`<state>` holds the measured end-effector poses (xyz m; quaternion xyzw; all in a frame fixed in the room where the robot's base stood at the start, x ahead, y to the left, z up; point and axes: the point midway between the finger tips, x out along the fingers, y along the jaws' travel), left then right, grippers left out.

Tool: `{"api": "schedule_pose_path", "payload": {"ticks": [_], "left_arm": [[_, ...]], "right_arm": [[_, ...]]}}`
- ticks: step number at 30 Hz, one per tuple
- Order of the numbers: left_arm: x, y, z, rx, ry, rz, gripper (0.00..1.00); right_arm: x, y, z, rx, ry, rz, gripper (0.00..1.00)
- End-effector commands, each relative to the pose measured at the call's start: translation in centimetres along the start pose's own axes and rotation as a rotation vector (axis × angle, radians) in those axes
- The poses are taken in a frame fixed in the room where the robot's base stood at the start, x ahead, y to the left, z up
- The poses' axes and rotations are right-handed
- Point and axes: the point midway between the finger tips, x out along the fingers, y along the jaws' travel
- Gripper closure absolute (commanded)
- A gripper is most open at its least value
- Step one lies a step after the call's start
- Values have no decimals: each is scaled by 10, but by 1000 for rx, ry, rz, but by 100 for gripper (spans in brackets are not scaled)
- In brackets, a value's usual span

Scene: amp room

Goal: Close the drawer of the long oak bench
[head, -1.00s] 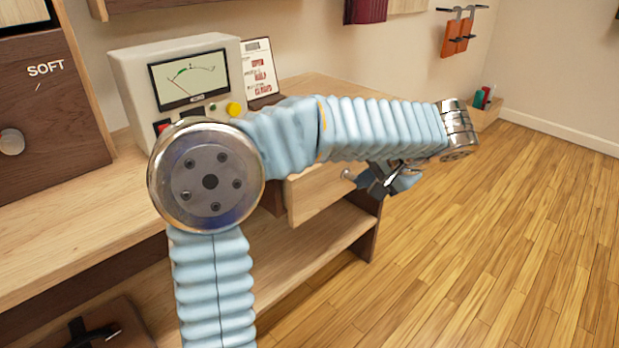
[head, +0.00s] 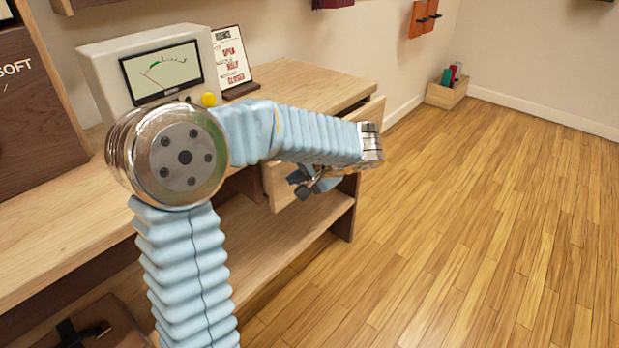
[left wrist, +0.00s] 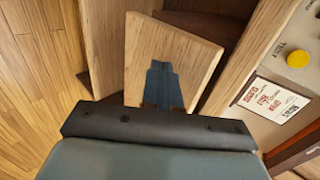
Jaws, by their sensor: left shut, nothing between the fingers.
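The long oak bench (head: 300,82) runs along the wall with its drawer standing out from the front at the right end. The pale drawer front (head: 279,188) shows below my left arm, and its far end shows right of the arm; the middle is hidden. My left gripper (head: 303,184) is shut and empty, in front of the drawer front. In the left wrist view the shut fingers (left wrist: 163,85) overlap the pale drawer front (left wrist: 150,45); I cannot tell whether they touch it. My right gripper is not in view.
A meter box (head: 150,70) and a small sign (head: 232,60) stand on the bench top. A lower shelf (head: 285,240) runs under the drawer. A small wooden crate (head: 447,92) stands by the far wall. The wooden floor to the right is clear.

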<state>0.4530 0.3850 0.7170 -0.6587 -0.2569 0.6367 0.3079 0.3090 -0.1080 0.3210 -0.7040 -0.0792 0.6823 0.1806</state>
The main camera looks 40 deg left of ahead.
Motion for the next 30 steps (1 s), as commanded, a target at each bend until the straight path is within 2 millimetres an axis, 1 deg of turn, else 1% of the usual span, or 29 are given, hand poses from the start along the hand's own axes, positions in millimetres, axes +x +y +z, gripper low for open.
{"api": "schedule_pose_path", "payload": {"ticks": [3, 14, 17, 21, 24, 30], "left_arm": [[4, -4, 0, -1, -1, 0, 100], [6, -5, 0, -1, -1, 0, 100], [12, -10, 0, -2, -2, 0, 100], [30, -26, 0, -5, -2, 0, 100], [39, -35, 0, -3, -2, -1, 100], [40, -38, 0, -3, -2, -5, 100]], "right_arm": [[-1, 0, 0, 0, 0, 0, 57], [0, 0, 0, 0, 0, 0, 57], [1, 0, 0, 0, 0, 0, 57], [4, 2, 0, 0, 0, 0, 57], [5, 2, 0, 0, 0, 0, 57], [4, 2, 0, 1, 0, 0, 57]]}}
